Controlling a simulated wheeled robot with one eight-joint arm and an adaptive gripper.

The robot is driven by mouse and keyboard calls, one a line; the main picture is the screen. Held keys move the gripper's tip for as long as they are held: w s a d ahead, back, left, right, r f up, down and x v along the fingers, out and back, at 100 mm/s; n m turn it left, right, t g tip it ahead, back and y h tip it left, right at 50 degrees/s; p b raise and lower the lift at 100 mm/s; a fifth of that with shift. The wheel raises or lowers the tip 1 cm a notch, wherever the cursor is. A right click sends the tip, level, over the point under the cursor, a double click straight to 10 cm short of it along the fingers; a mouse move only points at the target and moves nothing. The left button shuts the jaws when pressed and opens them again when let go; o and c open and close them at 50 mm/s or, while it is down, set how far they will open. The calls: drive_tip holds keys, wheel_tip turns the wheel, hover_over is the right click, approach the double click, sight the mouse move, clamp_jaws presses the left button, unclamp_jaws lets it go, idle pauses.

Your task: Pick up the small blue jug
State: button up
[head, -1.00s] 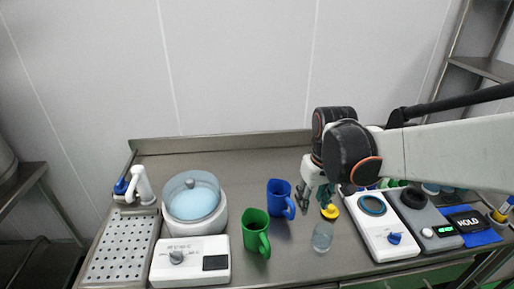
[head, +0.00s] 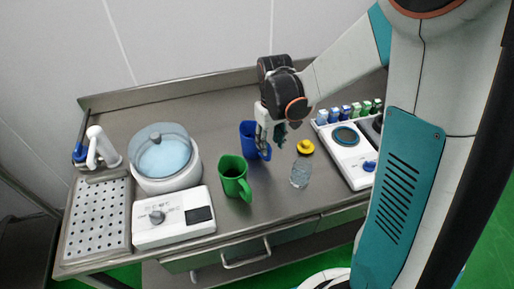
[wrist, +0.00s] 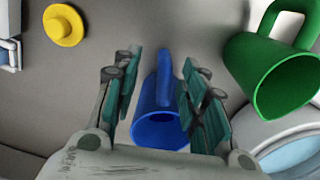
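The small blue jug (head: 247,138) stands on the steel counter behind the green jug. In the wrist view the blue jug (wrist: 160,124) lies between the two teal finger pads, its handle pointing up the picture. My gripper (wrist: 157,95) is open, with a finger on each side of the jug and a visible gap on both sides. In the head view my gripper (head: 270,132) is at the jug's right side, by its handle, and partly hides it. I cannot tell whether a finger touches it.
A green jug (head: 233,178) stands in front, close to the blue one. A clear glass (head: 300,173) and a yellow knobbed piece (head: 305,147) are to the right. A white machine with a pale blue bowl (head: 165,160) is at left. The counter behind the jugs is clear.

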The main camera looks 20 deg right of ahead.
drive_tip(key=shift+s+a+f+b, duration=0.15)
drive_tip(key=shift+f+b, duration=0.45)
drive_tip(key=shift+f, duration=0.8)
drive_tip(key=shift+a+f+b, duration=0.1)
drive_tip(key=shift+f+b, duration=0.5)
drive_tip(key=shift+f, duration=0.75)
drive_tip(key=shift+c, duration=0.3)
clamp_jaws()
